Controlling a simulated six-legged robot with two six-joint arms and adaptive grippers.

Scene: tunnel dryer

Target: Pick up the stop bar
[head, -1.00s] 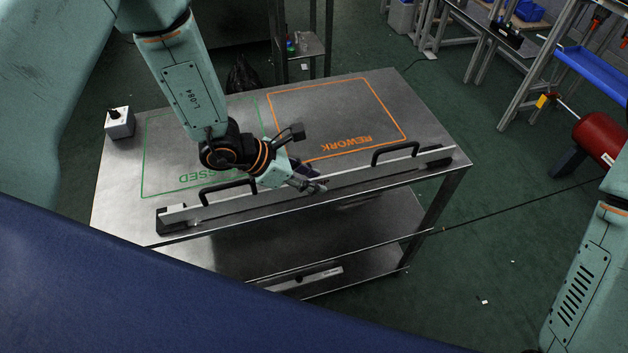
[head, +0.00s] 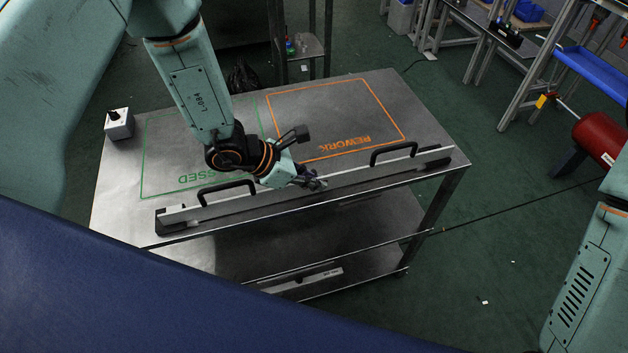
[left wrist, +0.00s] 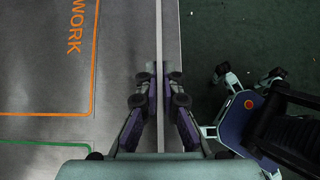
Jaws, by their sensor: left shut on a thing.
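The stop bar (head: 240,209) is a long grey metal bar with two black handles and dark end blocks. It lies along the front edge of the metal table. In the left wrist view the bar (left wrist: 159,40) shows as a thin pale strip running between the fingers. My left gripper (head: 318,183) is at the bar's middle, between the two handles. In the left wrist view my left gripper (left wrist: 159,78) has its purple-padded fingers on both sides of the strip, shut on it.
The metal table (head: 230,112) has a green outlined area and an orange REWORK area (head: 335,118), both empty. A small grey switch box (head: 119,124) stands at its left corner. A lower shelf (head: 340,230) is below. A red cylinder (head: 601,140) stands at the right.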

